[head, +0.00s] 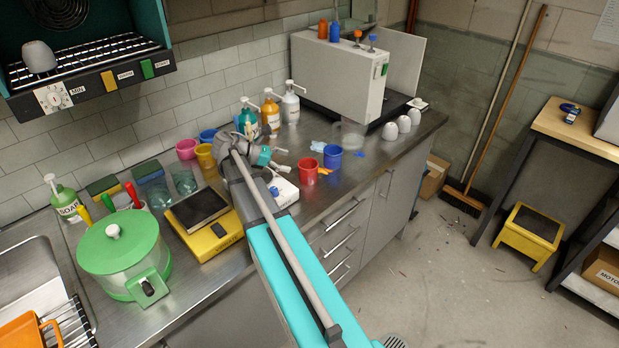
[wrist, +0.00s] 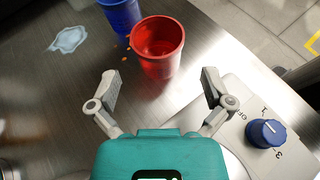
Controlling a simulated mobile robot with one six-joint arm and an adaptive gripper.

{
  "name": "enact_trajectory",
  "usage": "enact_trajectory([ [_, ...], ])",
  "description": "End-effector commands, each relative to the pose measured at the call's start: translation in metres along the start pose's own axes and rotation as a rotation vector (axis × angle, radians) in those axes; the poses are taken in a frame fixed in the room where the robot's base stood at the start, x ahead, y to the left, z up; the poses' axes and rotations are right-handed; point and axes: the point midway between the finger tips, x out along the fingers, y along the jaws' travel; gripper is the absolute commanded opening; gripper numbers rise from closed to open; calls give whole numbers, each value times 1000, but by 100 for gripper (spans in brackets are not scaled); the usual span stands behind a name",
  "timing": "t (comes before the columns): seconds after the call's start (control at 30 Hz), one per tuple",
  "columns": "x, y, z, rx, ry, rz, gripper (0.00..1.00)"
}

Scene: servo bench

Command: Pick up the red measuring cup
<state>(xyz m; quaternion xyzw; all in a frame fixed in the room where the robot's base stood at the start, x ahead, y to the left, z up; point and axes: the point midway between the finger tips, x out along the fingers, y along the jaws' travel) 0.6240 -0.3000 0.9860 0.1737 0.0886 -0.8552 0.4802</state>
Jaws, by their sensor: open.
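The red measuring cup (head: 308,171) stands on the steel counter, just left of a blue cup (head: 332,156). In the wrist view the red measuring cup (wrist: 157,47) is upright and looks empty, ahead of and between my fingers. The blue cup (wrist: 120,14) is close behind it on the left, partly cut off by the frame edge. My gripper (wrist: 160,90) is open and empty, with its fingers spread on either side, short of the red cup. In the head view my arm hides part of the counter around the gripper.
A white device with a blue knob (wrist: 267,132) is beside my right finger. A pale blue splash-like patch (wrist: 68,39) lies on the counter at left. Soap bottles (head: 290,103) and a large grey machine (head: 338,78) stand behind. White domed pieces (head: 404,124) are to the right.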

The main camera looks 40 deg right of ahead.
Motion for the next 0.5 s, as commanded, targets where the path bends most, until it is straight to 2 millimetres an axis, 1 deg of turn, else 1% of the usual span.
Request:
enact_trajectory([
  [0.03, 10, -2, -3, 1, 0, -2, 100],
  [0.2, 30, -1, -2, 1, 0, -1, 100],
  [0.33, 37, 0, -1, 0, 0, 1, 100],
  [0.5, 38, 0, 0, 0, 0, 2, 100],
])
